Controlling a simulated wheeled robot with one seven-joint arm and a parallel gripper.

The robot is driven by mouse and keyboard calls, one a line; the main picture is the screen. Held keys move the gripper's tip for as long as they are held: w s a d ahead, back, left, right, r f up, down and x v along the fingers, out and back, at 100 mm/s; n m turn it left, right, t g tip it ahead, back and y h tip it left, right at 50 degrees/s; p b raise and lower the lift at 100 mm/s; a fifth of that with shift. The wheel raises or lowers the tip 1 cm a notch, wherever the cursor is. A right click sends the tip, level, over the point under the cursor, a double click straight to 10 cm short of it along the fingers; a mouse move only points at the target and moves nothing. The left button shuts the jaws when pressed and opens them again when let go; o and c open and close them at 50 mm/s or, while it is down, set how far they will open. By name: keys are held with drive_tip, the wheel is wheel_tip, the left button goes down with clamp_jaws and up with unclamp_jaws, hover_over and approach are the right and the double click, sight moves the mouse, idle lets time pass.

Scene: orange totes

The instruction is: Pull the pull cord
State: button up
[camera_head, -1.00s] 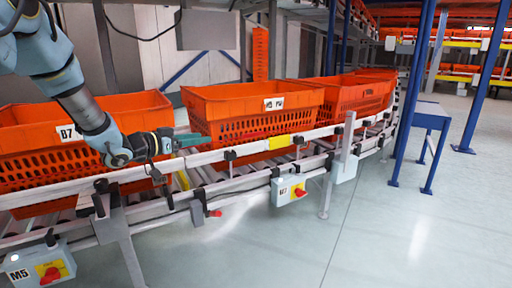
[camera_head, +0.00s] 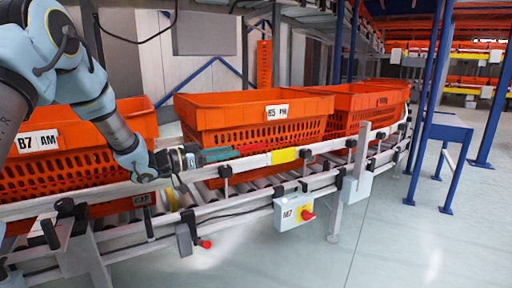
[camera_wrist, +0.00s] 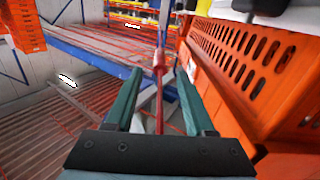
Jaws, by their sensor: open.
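The pull cord (camera_wrist: 159,95) shows in the wrist view as a thin red line with a thicker red end, running lengthwise between my fingers. In the head view, a red stretch of it (camera_head: 252,149) shows just beyond my fingertips, along the rail in front of the middle tote. My gripper (camera_wrist: 157,73) is open, with one green finger on each side of the cord; I see no clear contact. In the head view, my gripper (camera_head: 234,153) points right, just above the conveyor's rail. The cord's far run is hard to make out.
Orange totes (camera_head: 185,116) stand on the roller conveyor close behind my gripper. A rail (camera_head: 345,135) runs along its front. A control box (camera_head: 291,212) with a red knob hangs below. A blue stand (camera_head: 447,133) is at right; the floor (camera_head: 400,255) is open.

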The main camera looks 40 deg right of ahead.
sight(255, 147)
drive_tip(key=b+x, duration=0.2)
drive_tip(key=x, duration=0.7)
drive_tip(key=shift+s+d, duration=0.1)
drive_tip(key=shift+d, duration=0.2)
clamp_jaws()
idle(1.0)
